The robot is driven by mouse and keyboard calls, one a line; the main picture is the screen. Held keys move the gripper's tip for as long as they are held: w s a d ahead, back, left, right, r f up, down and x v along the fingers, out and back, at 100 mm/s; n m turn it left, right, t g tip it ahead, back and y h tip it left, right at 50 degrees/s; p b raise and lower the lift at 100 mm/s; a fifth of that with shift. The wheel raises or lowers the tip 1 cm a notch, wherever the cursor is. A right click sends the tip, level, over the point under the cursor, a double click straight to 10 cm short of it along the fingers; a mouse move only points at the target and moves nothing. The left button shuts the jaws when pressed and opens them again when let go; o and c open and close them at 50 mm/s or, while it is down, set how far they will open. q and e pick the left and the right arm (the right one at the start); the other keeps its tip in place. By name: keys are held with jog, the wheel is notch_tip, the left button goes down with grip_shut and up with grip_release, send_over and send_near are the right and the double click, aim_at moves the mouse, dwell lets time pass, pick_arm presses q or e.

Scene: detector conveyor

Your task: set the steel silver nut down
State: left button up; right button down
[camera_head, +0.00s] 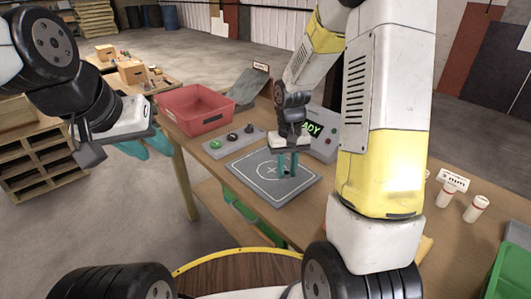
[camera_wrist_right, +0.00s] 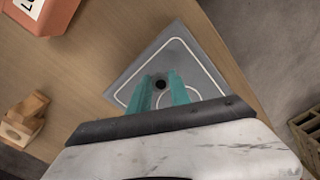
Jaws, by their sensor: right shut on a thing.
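My right gripper (camera_head: 288,172) points down over the grey detector pad (camera_head: 248,188), toward its right part, with its teal fingers close together. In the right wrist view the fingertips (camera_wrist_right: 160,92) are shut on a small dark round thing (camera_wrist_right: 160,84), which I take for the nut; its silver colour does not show. The pad (camera_wrist_right: 130,78) lies beneath it there. I cannot tell whether the nut touches the pad. In the head view the fingers mostly hide it. My left gripper (camera_head: 148,145) hangs off the table's left side, fingers apart and empty.
A red bin (camera_head: 193,112) stands behind the pad, with a strip of controls (camera_head: 232,140) between. A console with a green display (camera_head: 318,135) stands right behind my gripper. White red-banded cylinders (camera_head: 475,208) and a green bin (camera_head: 508,270) are at the right.

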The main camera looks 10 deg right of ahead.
send_over(272, 171)
jog(key=shift+w+f, duration=0.1)
jog(key=shift+f, duration=2.1)
jog(key=shift+f, duration=0.15)
jog(key=c, duration=1.2)
grip_release()
